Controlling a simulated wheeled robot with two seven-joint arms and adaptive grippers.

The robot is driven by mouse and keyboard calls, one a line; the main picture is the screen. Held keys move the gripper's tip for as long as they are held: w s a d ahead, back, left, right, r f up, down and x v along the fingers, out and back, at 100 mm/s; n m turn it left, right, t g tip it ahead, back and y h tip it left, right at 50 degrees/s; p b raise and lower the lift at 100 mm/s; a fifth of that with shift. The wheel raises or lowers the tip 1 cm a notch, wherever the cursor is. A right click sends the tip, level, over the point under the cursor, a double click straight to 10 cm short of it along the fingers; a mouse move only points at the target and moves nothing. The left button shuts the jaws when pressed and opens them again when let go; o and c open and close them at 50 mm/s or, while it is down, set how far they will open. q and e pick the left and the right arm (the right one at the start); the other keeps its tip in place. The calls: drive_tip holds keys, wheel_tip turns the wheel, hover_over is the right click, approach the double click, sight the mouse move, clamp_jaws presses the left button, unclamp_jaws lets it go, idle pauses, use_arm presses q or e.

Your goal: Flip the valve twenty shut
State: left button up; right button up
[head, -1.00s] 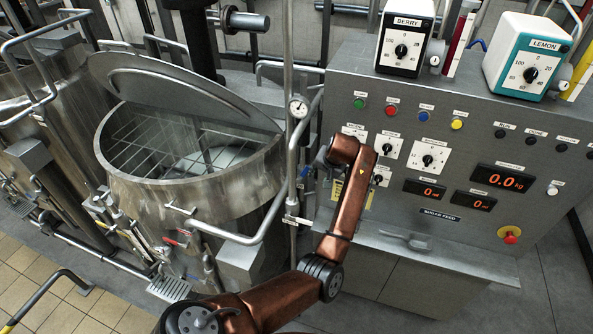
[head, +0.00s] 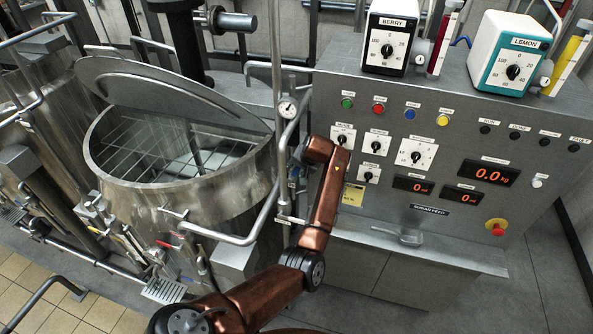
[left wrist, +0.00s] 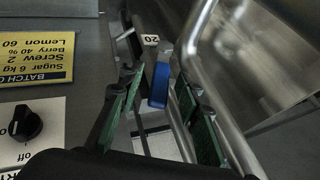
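The valve labelled 20 has a blue handle (left wrist: 160,84), seen in the left wrist view just below its white "20" tag (left wrist: 150,40). The handle points along the pipe in the picture. My left gripper (left wrist: 158,90) is open, with its green-padded fingers on either side of the handle; I cannot tell whether they touch it. In the head view my copper left arm (head: 325,205) reaches to the vertical pipe between the tank and the panel, and hides most of the gripper and valve. My right gripper is not in view.
The open jacketed tank (head: 185,185) with a grid stands left of the arm. The control panel (head: 450,215), with dials, buttons and displays, is close on the right. A shiny bent pipe (left wrist: 215,90) runs close beside the fingers.

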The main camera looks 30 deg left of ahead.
use_arm(q)
drive_tip(key=shift+c, duration=0.5)
clamp_jaws()
